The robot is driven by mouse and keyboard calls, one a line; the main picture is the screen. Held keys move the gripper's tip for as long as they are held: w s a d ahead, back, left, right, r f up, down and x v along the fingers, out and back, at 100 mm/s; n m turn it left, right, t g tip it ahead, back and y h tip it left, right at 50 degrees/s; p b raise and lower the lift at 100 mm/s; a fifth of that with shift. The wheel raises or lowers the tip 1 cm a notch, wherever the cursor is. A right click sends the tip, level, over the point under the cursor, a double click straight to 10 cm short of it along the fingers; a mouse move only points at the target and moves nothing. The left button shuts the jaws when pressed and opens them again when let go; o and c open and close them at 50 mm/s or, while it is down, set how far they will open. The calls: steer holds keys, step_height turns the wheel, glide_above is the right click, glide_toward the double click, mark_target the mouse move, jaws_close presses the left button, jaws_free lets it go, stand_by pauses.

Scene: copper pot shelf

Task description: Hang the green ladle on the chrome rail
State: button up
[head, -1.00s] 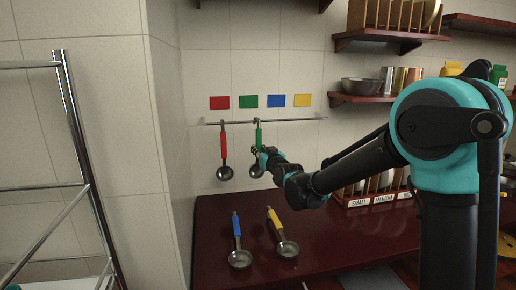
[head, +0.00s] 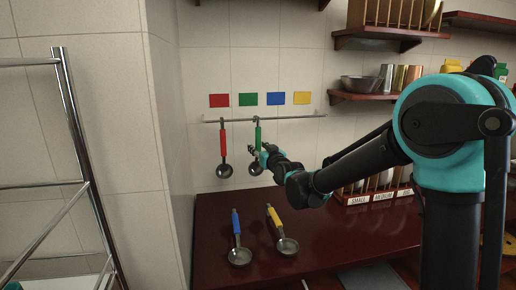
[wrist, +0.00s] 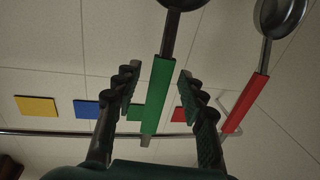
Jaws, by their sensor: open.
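The green ladle (head: 258,138) hangs on the chrome rail (head: 290,118), below the green square (head: 248,100), with its bowl down. Its green handle also shows in the wrist view (wrist: 157,95), between the two fingers. My gripper (head: 256,150) is at the ladle's handle; in the wrist view (wrist: 158,85) the fingers are apart on both sides of it, with visible gaps. The rail crosses behind in the wrist view (wrist: 45,133). The hook's contact with the rail is too small to make out fully.
A red ladle (head: 223,145) hangs on the rail just left of the green one. A blue ladle (head: 237,235) and a yellow ladle (head: 280,228) lie on the dark red counter (head: 330,225). A metal rack (head: 75,130) stands at left. The rail's right half is clear.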

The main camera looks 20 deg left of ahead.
steer(key=v, duration=1.1)
steer(key=d+f+m+g+h, duration=0.1)
steer(key=d+f+m+h, duration=0.3)
steer(key=d, duration=0.7)
steer(key=s+d+f+g+h, duration=0.1)
steer(key=d+f+g+h, duration=0.1)
steer(key=d+f, duration=0.65)
steer(key=d+f+m+g+h, duration=0.1)
steer(key=d+f+m+h, duration=0.2)
steer(key=d, duration=1)
steer(key=s+d+f+m+g+h, duration=0.1)
steer(key=s+d+f, duration=0.1)
steer(key=s+d, duration=0.25)
steer(key=s+d+f+g+h, duration=0.1)
steer(key=s+d+f+h, duration=0.15)
steer(key=d, duration=0.35)
steer(key=s+f+g, duration=0.3)
steer(key=s+f, duration=0.4)
steer(key=s, duration=0.6)
steer(key=shift+s+a+f+y, duration=0.15)
steer(key=shift+s+f+y, duration=0.05)
steer(key=shift+f+y, duration=0.2)
steer(key=shift+a, duration=0.15)
